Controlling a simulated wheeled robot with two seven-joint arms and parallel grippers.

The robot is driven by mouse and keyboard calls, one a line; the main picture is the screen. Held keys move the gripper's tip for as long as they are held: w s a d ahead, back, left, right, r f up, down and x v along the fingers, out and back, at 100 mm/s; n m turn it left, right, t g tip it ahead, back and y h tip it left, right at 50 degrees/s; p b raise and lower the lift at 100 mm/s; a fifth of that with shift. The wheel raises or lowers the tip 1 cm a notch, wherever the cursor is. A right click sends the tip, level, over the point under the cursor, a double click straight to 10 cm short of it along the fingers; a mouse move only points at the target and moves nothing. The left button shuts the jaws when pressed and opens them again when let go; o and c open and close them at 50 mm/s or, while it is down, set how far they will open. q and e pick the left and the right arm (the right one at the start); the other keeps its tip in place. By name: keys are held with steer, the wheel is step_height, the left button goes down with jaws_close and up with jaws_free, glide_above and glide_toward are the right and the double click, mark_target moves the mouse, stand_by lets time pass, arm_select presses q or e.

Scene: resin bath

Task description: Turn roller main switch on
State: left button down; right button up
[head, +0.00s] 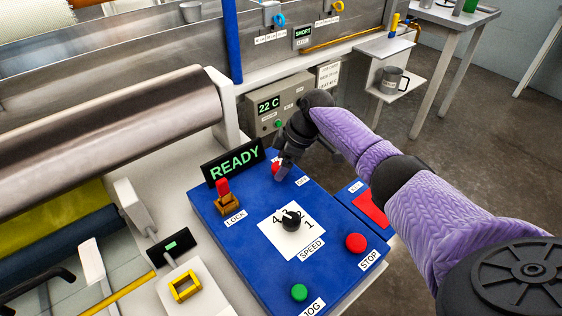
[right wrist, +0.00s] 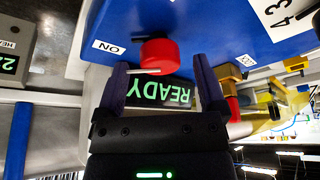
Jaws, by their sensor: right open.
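The blue control panel (head: 210,205) carries a red rotary switch (head: 276,168) at its back edge, beside a white ON label (head: 301,181). In the right wrist view the red switch (right wrist: 159,55) has a pale mark near its edge, and the ON label (right wrist: 108,47) is to its left. My right gripper (head: 284,169) is pointed down at the switch and partly covers it. In the wrist view its open fingers (right wrist: 160,80) lie to either side of the switch, with nothing held. I cannot tell whether they touch it. My left gripper is out of view.
The panel also has a lit READY display (head: 235,162), a red LOCK lever (head: 223,190), a black speed knob (head: 291,219), a red STOP button (head: 355,242) and a green JOG button (head: 299,292). A large metal roller (head: 110,125) is at left. A grey 22 C box (head: 285,105) stands behind.

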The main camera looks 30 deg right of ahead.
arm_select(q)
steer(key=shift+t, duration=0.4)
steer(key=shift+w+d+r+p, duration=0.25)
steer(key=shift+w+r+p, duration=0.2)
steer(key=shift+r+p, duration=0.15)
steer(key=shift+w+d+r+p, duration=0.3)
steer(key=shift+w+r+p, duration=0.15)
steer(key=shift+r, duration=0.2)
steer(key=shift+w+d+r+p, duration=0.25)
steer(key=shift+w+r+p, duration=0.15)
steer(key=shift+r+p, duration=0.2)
arm_select(e)
steer(key=v, duration=0.9)
